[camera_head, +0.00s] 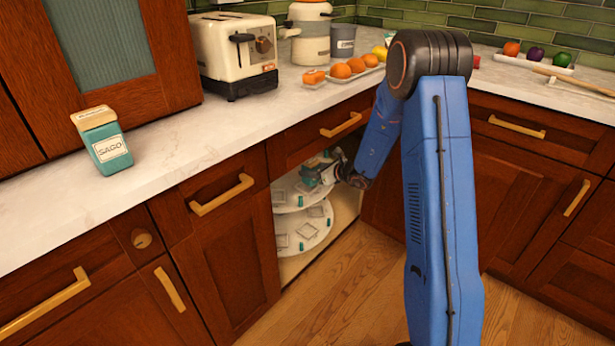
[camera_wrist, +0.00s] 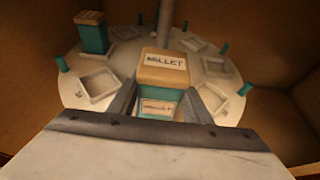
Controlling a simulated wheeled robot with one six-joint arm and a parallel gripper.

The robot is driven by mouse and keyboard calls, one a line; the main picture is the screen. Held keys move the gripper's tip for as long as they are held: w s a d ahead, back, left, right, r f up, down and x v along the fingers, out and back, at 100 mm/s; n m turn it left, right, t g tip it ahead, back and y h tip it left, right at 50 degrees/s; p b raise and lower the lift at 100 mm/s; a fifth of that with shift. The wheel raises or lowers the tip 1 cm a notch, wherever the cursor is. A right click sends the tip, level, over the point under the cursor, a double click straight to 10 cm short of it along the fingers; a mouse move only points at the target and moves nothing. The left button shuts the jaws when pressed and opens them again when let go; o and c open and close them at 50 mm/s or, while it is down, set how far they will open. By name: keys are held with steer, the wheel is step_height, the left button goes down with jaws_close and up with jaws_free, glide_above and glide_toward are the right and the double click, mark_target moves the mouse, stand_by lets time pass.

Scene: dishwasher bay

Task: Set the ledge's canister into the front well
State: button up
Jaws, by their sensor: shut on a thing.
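My gripper (camera_wrist: 161,100) is shut on a teal canister (camera_wrist: 163,70) with a beige lid labelled MILLET, one finger on each side. They are inside the corner cabinet, above the upper round shelf (camera_wrist: 70,92). In the head view my gripper (camera_head: 335,173) reaches into the opening over that shelf, and the canister is small and partly hidden. The shelf has several square wells, among them a left one (camera_wrist: 97,85) and a right one (camera_wrist: 213,101), both empty. Whatever lies directly under the canister is hidden, so I cannot tell whether its base touches the shelf.
Another teal canister (camera_wrist: 93,33) stands at the shelf's back left. Several teal pegs (camera_wrist: 223,50) line the rim, and a central post (camera_wrist: 166,22) rises behind. A SAGO canister (camera_head: 103,139) stands on the counter (camera_head: 190,135). A lower round shelf (camera_head: 303,232) is below.

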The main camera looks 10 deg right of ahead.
steer(key=shift+w+a+f, duration=0.15)
steer(key=shift+w+a, duration=0.4)
steer(key=shift+w, duration=0.2)
steer(key=shift+f, duration=1.6)
steer(key=shift+f, duration=0.15)
steer(key=o, duration=1.3)
steer(key=shift+o, duration=0.2)
steer(key=shift+r, duration=0.2)
steer(key=v, duration=1.2)
steer(key=shift+s+d+f, duration=0.1)
steer(key=shift+f, duration=0.05)
